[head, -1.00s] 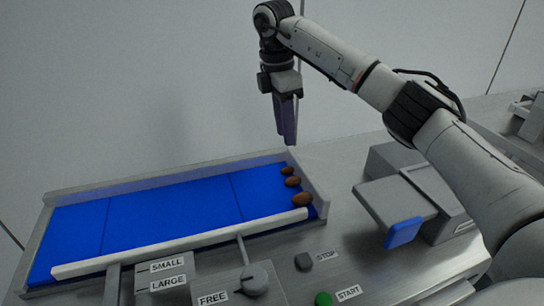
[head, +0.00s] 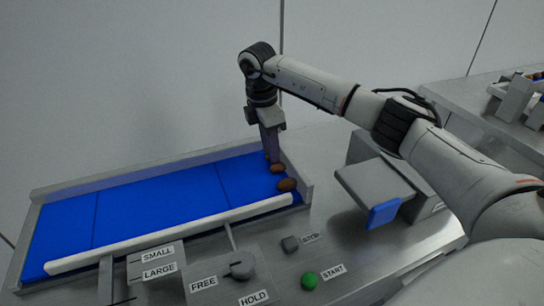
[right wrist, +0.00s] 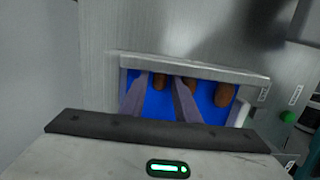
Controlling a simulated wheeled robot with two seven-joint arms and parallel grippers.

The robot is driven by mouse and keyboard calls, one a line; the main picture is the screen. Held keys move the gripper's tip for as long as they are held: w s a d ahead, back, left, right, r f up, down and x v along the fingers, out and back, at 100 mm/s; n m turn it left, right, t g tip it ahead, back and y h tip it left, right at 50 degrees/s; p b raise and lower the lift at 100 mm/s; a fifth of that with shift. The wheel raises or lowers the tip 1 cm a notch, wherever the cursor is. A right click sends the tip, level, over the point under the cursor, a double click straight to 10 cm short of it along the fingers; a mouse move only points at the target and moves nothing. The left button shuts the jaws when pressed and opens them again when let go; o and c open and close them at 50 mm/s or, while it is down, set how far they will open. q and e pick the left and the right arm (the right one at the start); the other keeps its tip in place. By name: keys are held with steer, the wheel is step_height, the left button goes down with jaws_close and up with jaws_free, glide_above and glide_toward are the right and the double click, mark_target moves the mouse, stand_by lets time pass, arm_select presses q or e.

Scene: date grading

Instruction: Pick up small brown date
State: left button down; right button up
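Three brown dates lie in a row at the right end of the blue conveyor belt (head: 160,205). In the right wrist view the left date (right wrist: 159,82) looks smallest and shows between the two fingertips of my right gripper (right wrist: 160,80). The middle date (right wrist: 190,86) is just right of the right finger, and the largest date (right wrist: 224,95) is further right. In the head view my right gripper (head: 271,157) points down at the belt's far right corner. The middle date (head: 278,169) and largest date (head: 287,185) show there; the smallest is mostly hidden by the fingers. My left gripper is out of view.
Metal walls (head: 297,182) edge the belt's right end, and a white bar (head: 170,233) runs along its front. A lever (head: 241,268), a STOP button (head: 290,244) and a green START button (head: 310,281) stand in front. A grey device with a blue flap (head: 383,214) is on the right.

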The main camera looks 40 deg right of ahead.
steer(key=c, duration=0.5)
steer(key=shift+c, duration=0.2)
steer(key=shift+r, duration=0.15)
step_height(320, 180, up, 18)
